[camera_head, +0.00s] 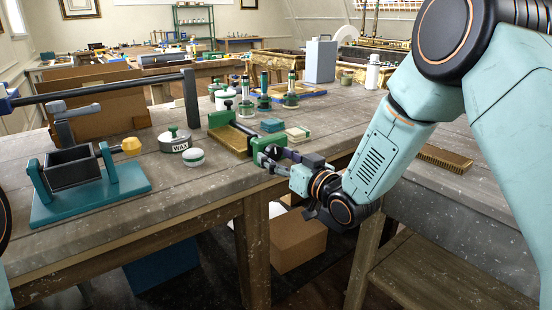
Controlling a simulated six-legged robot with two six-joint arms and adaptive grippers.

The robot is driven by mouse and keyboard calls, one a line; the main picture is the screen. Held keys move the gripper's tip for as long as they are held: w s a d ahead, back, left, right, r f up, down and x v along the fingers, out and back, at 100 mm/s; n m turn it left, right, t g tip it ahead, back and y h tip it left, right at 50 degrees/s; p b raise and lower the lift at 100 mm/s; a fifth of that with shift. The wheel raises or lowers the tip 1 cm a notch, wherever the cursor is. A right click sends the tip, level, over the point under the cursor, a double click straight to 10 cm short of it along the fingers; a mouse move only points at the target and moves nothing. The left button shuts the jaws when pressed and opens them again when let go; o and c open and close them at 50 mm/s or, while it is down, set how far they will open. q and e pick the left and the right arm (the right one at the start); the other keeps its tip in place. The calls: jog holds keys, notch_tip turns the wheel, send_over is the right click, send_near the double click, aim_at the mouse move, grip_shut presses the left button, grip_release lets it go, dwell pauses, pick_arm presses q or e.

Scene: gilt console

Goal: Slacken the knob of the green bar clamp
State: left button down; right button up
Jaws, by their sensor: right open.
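The green bar clamp (219,119) lies on the wooden bench just right of the middle, its green ends on either side of a brass-coloured block (227,139). A small dark knob-like part (228,105) stands at its far end. My right gripper (267,158) is open at the clamp's near green end, by the bench's front edge. The gripper and its wrist partly hide that end, and I cannot tell whether the fingers touch it.
A teal-based vise-like fixture (85,195) with a yellow knob stands at left under a long dark bar (110,86). A wax tin (174,140) and a small white-green pot (193,158) stand left of the clamp. Green-topped tools (291,92) stand behind. The bench front is mostly clear.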

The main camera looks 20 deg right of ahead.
jog(key=shift+w+a, duration=0.4)
jog(key=shift+w, duration=0.25)
jog(key=shift+d, duration=0.25)
jog(key=shift+a, duration=0.15)
jog(key=c, duration=1.2)
